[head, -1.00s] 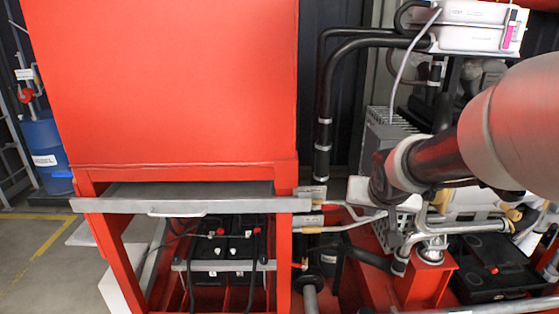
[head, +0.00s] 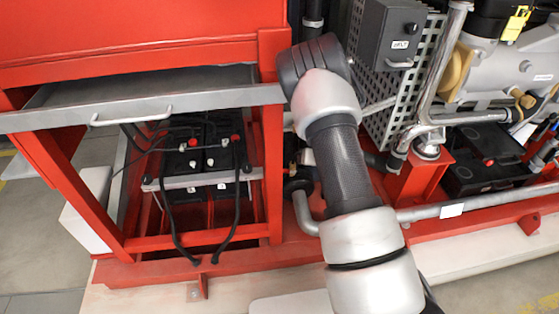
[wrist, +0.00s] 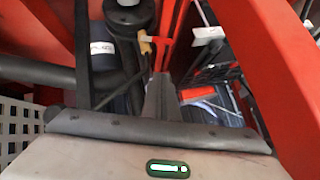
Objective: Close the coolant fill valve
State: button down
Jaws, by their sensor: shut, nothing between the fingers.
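In the wrist view, a small red T-shaped handle (wrist: 166,42) with a brass-coloured fitting (wrist: 145,44) beside it appears to be the coolant fill valve. My gripper (wrist: 161,80) is shut and empty, its fingers pointing towards the handle, just below it in the picture. I cannot tell whether the fingertips touch the handle. In the head view my arm covers the place between the battery frame and the pipes, so the valve and my gripper are hidden there.
A red frame post (head: 273,170) stands close beside my arm, and it crosses the right of the wrist view (wrist: 265,80). Black batteries (head: 210,150) sit inside the frame under a metal tray (head: 70,100). A perforated grey panel (head: 405,85) and pipes (head: 465,205) lie to the right.

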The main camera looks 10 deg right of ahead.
jog(key=b, duration=0.4)
send_near(287, 171)
jog(key=w+a+f, duration=0.2)
jog(key=w, duration=0.3)
jog(key=shift+w+a+f, duration=0.2)
jog(key=shift+w+f, duration=0.05)
jog(key=shift+f, duration=0.15)
jog(key=shift+a+f+p, duration=0.35)
jog(key=shift+a+f, duration=0.1)
jog(key=shift+a, duration=0.3)
jog(key=shift+d, duration=0.15)
jog(key=shift+d+r+p, duration=0.35)
jog(key=shift+d+r, duration=0.1)
jog(key=shift+d, duration=0.2)
